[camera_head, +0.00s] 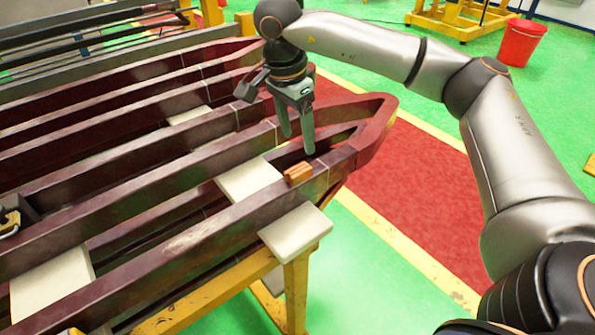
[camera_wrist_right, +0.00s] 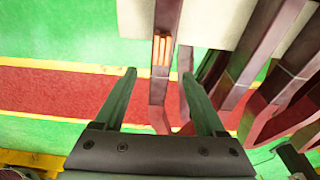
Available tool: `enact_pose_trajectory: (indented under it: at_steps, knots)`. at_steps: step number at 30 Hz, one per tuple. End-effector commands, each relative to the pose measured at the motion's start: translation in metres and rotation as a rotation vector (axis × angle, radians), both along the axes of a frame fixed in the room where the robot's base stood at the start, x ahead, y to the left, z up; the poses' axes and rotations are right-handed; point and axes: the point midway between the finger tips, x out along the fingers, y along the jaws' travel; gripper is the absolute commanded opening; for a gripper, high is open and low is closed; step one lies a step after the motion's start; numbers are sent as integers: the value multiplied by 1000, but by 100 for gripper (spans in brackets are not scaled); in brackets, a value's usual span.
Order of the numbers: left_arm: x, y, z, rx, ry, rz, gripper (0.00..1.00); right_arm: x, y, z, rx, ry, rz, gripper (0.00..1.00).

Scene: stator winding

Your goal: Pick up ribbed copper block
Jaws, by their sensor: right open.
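The ribbed copper block (camera_head: 298,173) is small and orange-brown. It lies on top of the front dark red bar (camera_head: 215,215), near the bar's bent end. In the right wrist view the block (camera_wrist_right: 162,50) shows as parallel copper ridges on the bar, beyond the fingertips and between their lines. My right gripper (camera_head: 298,145) is open and empty, pointing down above and just behind the block, apart from it. Its two fingers (camera_wrist_right: 158,72) also show in the right wrist view. My left gripper is not in view.
Several long dark red bars run side by side and meet in bent ends. Pale pads (camera_head: 296,232) lie under and between them, on a yellow stand (camera_head: 296,290). A red bucket (camera_head: 521,42) stands on the green floor at the back right.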

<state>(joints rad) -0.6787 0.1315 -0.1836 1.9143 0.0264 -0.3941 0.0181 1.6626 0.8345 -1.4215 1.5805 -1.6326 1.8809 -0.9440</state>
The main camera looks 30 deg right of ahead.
Motion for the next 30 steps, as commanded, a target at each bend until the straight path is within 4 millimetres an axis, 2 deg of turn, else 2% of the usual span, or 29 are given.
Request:
enact_pose_trajectory:
  at_steps: [3,11,19,23,29,30]
  knots:
    - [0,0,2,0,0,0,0,-1,-3,-20,1,3,0,72]
    - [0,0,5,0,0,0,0,1,-4,-42,3,0,0,72]
    - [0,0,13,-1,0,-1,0,2,-3,-81,4,1,0,72]
    - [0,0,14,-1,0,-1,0,2,-4,-89,5,0,0,72]
    - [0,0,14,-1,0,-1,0,2,-4,-90,4,-1,-1,72]
    - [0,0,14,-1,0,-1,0,2,-4,-90,4,-1,-1,69]
